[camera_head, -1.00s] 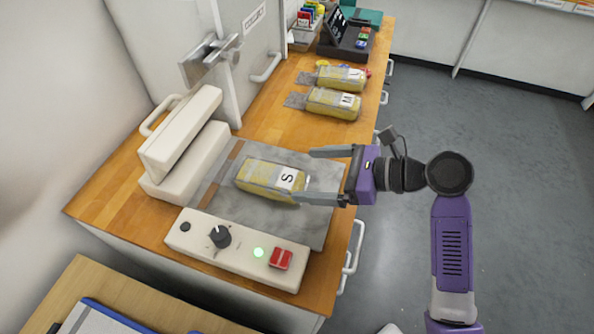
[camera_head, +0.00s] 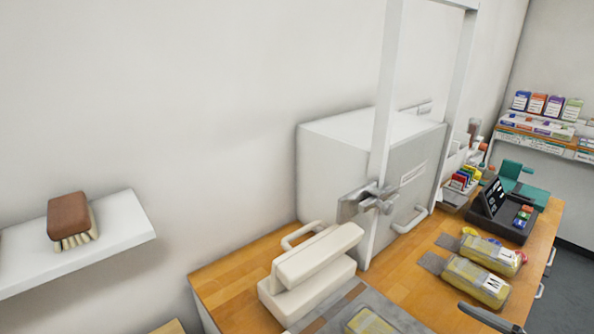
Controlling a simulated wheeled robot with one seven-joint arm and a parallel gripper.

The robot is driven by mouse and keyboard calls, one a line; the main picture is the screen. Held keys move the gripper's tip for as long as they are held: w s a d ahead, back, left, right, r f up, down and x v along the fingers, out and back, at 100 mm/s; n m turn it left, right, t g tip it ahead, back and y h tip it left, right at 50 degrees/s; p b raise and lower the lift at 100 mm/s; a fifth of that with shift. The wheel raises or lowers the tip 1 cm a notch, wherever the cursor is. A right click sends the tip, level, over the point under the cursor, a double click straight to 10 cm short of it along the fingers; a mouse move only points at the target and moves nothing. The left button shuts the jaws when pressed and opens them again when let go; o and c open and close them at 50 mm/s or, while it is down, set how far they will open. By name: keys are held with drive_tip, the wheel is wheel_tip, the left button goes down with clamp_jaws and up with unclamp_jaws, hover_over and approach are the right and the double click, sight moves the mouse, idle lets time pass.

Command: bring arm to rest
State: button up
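Of my gripper, only one grey finger (camera_head: 490,317) shows, at the bottom edge right of centre. The other finger and the rest of the arm are out of view, so its opening cannot be judged. A yellow package (camera_head: 370,322) lies on the grey plate (camera_head: 335,318) of the white press (camera_head: 310,268), cut off by the bottom edge. The finger is to the right of this package and apart from it.
Two yellow packages (camera_head: 476,282) (camera_head: 492,254) lie on the wooden counter (camera_head: 235,285). A large grey cabinet (camera_head: 345,160) stands behind the press. A dark case (camera_head: 500,213) sits farther back. A brush (camera_head: 72,221) rests on a white wall shelf (camera_head: 115,238) at left.

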drive_tip(key=s+d+f+n+t+h, duration=0.2)
drive_tip(key=s+d+n+t+h, duration=0.15)
drive_tip(key=s+n+h, duration=0.45)
drive_tip(key=s+a+n+g+y, duration=0.1)
drive_tip(key=s+a+n, duration=0.6)
drive_tip(key=s+n, duration=0.2)
drive_tip(key=s+a+f+n+y, duration=0.1)
drive_tip(key=s+a+n, duration=0.5)
drive_tip(key=s, duration=0.5)
drive_tip(key=n, duration=0.2)
drive_tip(key=shift+s+a+n+g, duration=0.3)
drive_tip(key=shift+a+n+g, duration=0.05)
drive_tip(key=shift+a+n, duration=0.05)
drive_tip(key=shift+f, duration=0.1)
